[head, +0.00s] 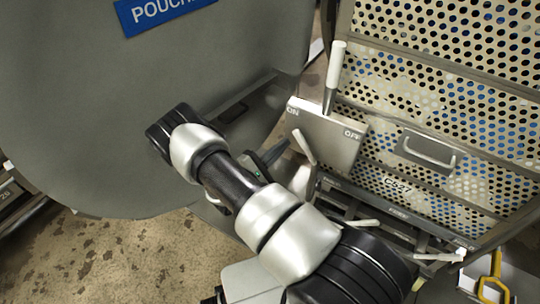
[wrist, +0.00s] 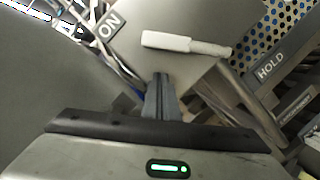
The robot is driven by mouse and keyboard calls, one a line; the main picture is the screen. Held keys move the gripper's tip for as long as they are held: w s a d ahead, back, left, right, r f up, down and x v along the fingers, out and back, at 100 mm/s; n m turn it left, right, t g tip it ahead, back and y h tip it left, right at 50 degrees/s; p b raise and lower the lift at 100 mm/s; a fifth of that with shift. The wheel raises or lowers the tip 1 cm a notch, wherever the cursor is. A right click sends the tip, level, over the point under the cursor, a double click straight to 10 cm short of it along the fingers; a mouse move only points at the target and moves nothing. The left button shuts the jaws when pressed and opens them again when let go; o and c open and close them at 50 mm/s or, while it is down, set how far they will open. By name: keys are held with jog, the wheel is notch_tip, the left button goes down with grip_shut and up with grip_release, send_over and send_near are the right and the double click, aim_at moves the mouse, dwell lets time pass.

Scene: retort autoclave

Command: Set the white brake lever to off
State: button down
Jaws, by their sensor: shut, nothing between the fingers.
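A pale plate (head: 325,138) carries an ON label at its left and an OFF label at its right. The white brake lever (head: 335,65) stands up between the labels, with a white grip on a grey shaft, tilted slightly. A shorter white handle (head: 304,146) is at the plate's lower left. A white handle also shows in the wrist view (wrist: 185,43), just beyond the fingertips; it looks like the shorter one. My gripper (head: 284,148) is shut and empty, left of the plate and below the upright lever. Its closed fingers (wrist: 160,80) point toward the plate and appear apart from the handle.
A perforated crate (head: 430,60) with a grey pull handle (head: 428,151) stands behind the plate. A large grey round door (head: 130,90) fills the left. Below the crate are rails with more white handles (head: 440,257). A HOLD label (wrist: 271,67) is at the wrist view's right.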

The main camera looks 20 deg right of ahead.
aim_at(305, 147)
jog(key=shift+s+d+r, duration=0.35)
jog(key=shift+s+r, duration=0.15)
jog(key=shift+s, duration=0.05)
jog(key=shift+s+d+r, duration=0.3)
jog(key=shift+s+r, duration=0.2)
jog(key=shift+m, duration=0.3)
